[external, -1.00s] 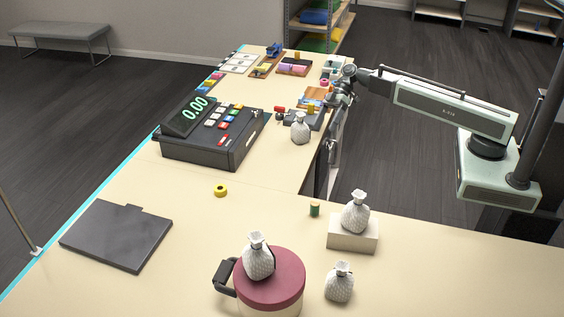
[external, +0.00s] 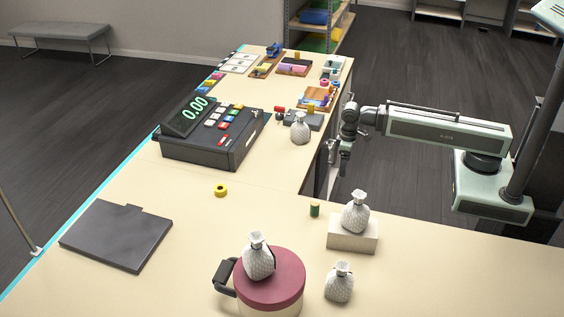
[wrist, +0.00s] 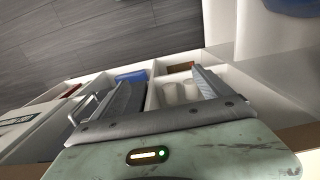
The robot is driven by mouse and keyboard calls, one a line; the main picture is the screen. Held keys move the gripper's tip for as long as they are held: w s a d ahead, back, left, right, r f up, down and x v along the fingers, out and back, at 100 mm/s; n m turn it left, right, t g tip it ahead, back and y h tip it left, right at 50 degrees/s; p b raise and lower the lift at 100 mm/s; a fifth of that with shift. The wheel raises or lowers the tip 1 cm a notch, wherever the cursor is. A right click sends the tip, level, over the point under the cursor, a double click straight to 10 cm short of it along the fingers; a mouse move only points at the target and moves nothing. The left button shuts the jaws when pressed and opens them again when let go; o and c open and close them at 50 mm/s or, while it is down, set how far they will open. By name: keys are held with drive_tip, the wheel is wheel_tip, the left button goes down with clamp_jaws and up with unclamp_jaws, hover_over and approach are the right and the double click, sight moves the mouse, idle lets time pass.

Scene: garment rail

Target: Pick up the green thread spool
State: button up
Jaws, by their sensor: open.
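The green thread spool (external: 315,210) stands upright on the near counter, left of a white block, close to the counter's inner corner. My gripper (external: 343,168) hangs beside the counter's inner edge, above and to the right of the spool in the external view, and apart from it. In the wrist view my gripper (wrist: 160,85) has its two jaws spread wide with nothing held between them. The spool cannot be made out in the wrist view.
A white block (external: 352,236) bears a tied grey-white bag (external: 356,211). A second bag (external: 339,283) stands in front, and a maroon-lidded pot (external: 270,284) is nearby. A yellow tape roll (external: 220,190) lies left. The wrist view shows an open compartment unit (wrist: 160,71) below the jaws.

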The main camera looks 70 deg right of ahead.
drive_tip(key=c, duration=0.8)
drive_tip(key=shift+o, duration=0.2)
